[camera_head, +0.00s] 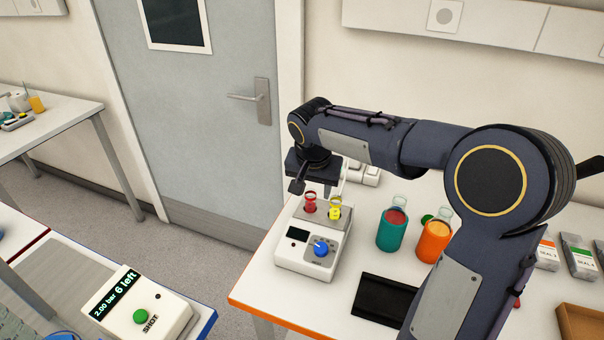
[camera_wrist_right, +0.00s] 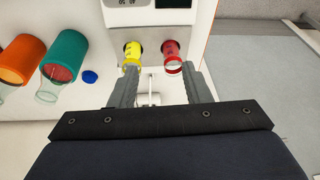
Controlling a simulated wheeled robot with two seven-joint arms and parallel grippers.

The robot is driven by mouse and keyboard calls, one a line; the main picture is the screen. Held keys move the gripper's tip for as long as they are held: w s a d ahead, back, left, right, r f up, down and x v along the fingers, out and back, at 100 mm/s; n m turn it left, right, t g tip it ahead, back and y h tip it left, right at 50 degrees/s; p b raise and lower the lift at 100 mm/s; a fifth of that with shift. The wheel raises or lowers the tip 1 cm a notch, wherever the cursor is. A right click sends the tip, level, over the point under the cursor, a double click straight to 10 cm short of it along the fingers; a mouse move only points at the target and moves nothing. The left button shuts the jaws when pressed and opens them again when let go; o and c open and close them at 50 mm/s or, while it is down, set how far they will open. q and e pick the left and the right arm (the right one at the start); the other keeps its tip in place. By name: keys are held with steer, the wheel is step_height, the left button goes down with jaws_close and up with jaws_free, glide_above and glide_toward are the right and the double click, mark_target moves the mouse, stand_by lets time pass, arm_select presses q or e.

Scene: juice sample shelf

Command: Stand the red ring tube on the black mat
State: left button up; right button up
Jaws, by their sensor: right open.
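The red ring tube (camera_head: 310,204) stands in the grey-topped white device, beside a yellow ring tube (camera_head: 335,212). My right gripper (camera_head: 316,188) is open and empty, just above and behind the two tubes. In the right wrist view, the red tube (camera_wrist_right: 172,55) lies just beyond the right fingertip and the yellow tube (camera_wrist_right: 132,53) just beyond the left one; the open fingers (camera_wrist_right: 160,72) hold neither. The black mat (camera_head: 385,297) lies bare on the white table, right of the device and partly hidden by my right arm. My left gripper is out of view.
The white device (camera_head: 310,250) has a blue knob. Teal (camera_head: 392,231) and orange (camera_head: 433,242) sleeved jars stand behind the mat. SEAL boxes (camera_head: 580,257) and a brown tray (camera_head: 580,325) are at the right. A SHOT device (camera_head: 140,308) is on another bench at lower left.

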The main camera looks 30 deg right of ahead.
mark_target(310, 193)
steer(key=shift+m+h, duration=0.5)
steer(key=w+d+f+b, duration=0.1)
steer(key=w+f, duration=0.1)
steer(key=f, duration=0.1)
steer(key=w+f+b, duration=0.2)
steer(key=f, duration=0.1)
steer(key=w+d+f+b, duration=0.1)
steer(key=f+b, duration=0.1)
steer(key=f, duration=0.1)
steer(key=shift+w+d, duration=0.3)
steer(key=shift+w, duration=0.1)
steer(key=shift+c, duration=0.4)
steer(key=shift+r, duration=0.1)
jaws_close()
